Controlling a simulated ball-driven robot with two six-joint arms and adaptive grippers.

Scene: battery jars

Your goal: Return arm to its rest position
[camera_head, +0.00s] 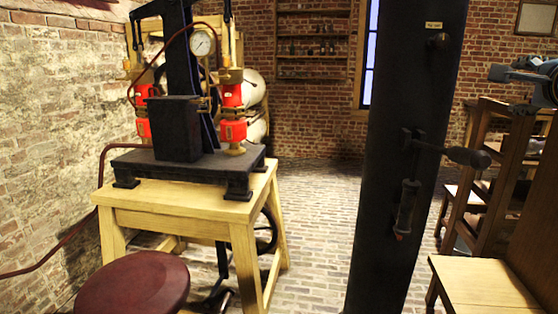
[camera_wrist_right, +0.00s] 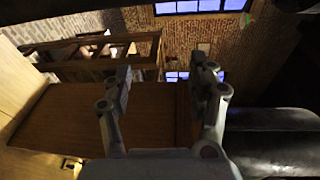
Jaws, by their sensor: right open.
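My right gripper (camera_wrist_right: 164,82) shows in the wrist view, its two grey fingers spread apart. The space between the fingers is empty and they touch nothing that I can see. A brown wooden panel (camera_wrist_right: 75,118) lies behind them in that view, some way off. I cannot make out either gripper clearly in the head view. My left gripper does not show.
A wooden table (camera_head: 170,200) carries a dark press with a gauge (camera_head: 202,42) and red cylinders (camera_head: 233,130). A dark red stool (camera_head: 135,285) stands in front. A black pillar (camera_head: 395,250) with levers stands right of centre. Brick floor (camera_head: 315,215) between is clear.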

